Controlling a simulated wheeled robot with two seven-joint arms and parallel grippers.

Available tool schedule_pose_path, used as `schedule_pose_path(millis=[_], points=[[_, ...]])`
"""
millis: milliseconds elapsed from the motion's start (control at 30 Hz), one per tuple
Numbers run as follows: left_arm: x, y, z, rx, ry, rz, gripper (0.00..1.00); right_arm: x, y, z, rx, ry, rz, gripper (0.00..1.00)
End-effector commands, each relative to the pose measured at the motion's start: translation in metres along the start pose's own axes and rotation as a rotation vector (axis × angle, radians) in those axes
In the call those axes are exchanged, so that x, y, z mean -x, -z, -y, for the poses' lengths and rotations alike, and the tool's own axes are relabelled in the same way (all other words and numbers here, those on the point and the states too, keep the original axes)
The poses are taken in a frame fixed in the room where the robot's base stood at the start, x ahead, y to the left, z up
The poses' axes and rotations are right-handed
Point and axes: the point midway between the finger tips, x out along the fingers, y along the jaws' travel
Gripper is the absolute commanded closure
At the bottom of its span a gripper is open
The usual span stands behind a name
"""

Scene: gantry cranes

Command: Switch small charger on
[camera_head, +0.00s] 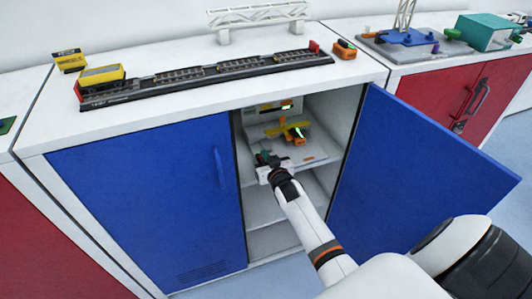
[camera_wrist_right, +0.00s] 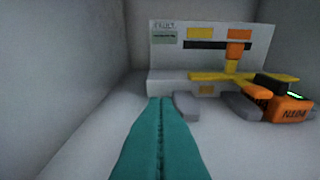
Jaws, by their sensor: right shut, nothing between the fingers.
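The small charger (camera_head: 270,112) stands on the upper shelf inside the open cabinet. In the right wrist view the charger (camera_wrist_right: 168,68) has a white back panel with a small pale-green label or display, a dark slot, an orange block and a yellow bar. An orange and black unit (camera_wrist_right: 284,107) with a green light sits at its right; it also shows in the head view (camera_head: 295,136). My right gripper (camera_head: 262,157) is inside the cabinet opening in front of the charger. Its teal fingers (camera_wrist_right: 161,102) are shut and empty, pointing at the charger's base.
The blue right door (camera_head: 415,175) stands open beside my right arm. The blue left door (camera_head: 140,195) is closed. A grey cabinet side wall (camera_wrist_right: 60,75) is left of the fingers. A model track (camera_head: 205,80) lies on the countertop.

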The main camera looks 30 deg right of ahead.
Motion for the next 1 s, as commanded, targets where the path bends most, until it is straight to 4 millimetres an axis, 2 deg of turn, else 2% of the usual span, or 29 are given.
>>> schedule_pose_path(millis=[167,267,367,533,600,800,1000], points=[[-0.003,0.0,0.0,0.0,0.0,0.0,1.0,0.0,0.002,0.0,-0.001,0.0,0.002,1.0],[0.002,0.0,0.0,0.0,0.0,0.0,1.0,0.0,-0.003,0.0,-0.001,0.0,0.003,1.0],[0.013,-0.001,-0.001,0.0,0.0,0.0,1.0,-0.001,-0.017,0.0,-0.001,0.0,0.003,1.0],[0.041,-0.004,-0.001,0.0,-0.001,0.0,1.0,-0.003,-0.052,0.001,0.0,-0.001,0.003,1.0],[0.033,-0.002,-0.001,0.0,0.0,-0.002,1.0,0.013,-0.041,0.0,0.0,-0.002,0.0,1.0],[0.034,-0.002,-0.001,0.0,0.0,-0.002,1.0,0.052,-0.049,0.0,-0.002,-0.002,0.001,1.0],[0.034,-0.003,-0.001,0.0,-0.001,-0.001,1.0,0.082,-0.055,0.0,0.0,-0.002,0.0,1.0]])
